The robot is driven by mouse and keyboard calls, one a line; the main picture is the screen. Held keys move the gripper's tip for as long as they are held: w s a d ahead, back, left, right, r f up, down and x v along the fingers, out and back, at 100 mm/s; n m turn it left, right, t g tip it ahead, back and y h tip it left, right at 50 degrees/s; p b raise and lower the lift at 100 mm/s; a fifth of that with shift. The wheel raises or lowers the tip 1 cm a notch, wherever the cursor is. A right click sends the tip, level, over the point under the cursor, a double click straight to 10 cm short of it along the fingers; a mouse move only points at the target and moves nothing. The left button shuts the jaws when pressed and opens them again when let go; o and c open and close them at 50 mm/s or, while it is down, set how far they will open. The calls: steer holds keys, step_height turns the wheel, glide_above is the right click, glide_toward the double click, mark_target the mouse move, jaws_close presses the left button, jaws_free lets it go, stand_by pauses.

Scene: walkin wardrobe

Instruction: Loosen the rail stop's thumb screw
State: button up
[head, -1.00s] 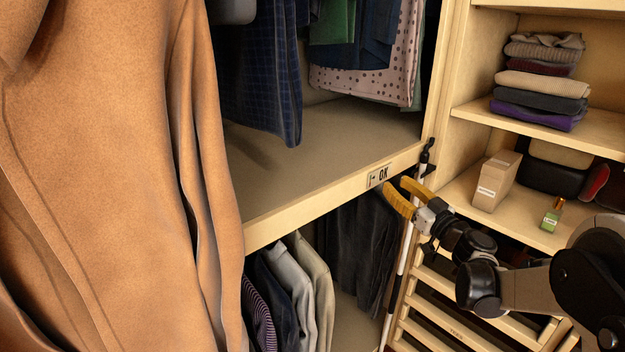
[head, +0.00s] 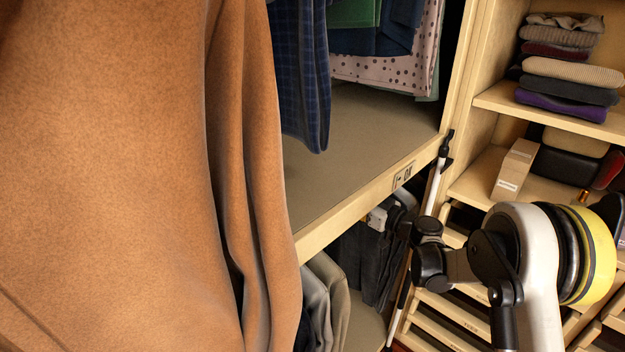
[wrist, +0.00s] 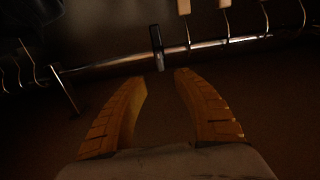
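In the wrist view a metal rail (wrist: 115,62) runs across the upper part of a dim space. A dark upright piece (wrist: 156,45) sits on the rail near the middle; it looks like the rail stop, but I cannot make out its thumb screw. My gripper (wrist: 163,74) is open, with its two yellow fingers pointing toward this piece. The fingertips appear just short of it and the gap between them looks empty.
Hangers (wrist: 223,22) hang on the rail to the right, others to the left. The shelf (head: 360,206) lies above my gripper. A brown coat (head: 120,170) fills the left of the head view. A white pole (head: 432,190) stands by the divider. Trousers (head: 328,290) hang below.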

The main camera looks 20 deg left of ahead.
steer(key=b+x, duration=0.2)
steer(key=x, duration=0.7)
steer(key=shift+a, duration=0.15)
jaws_close()
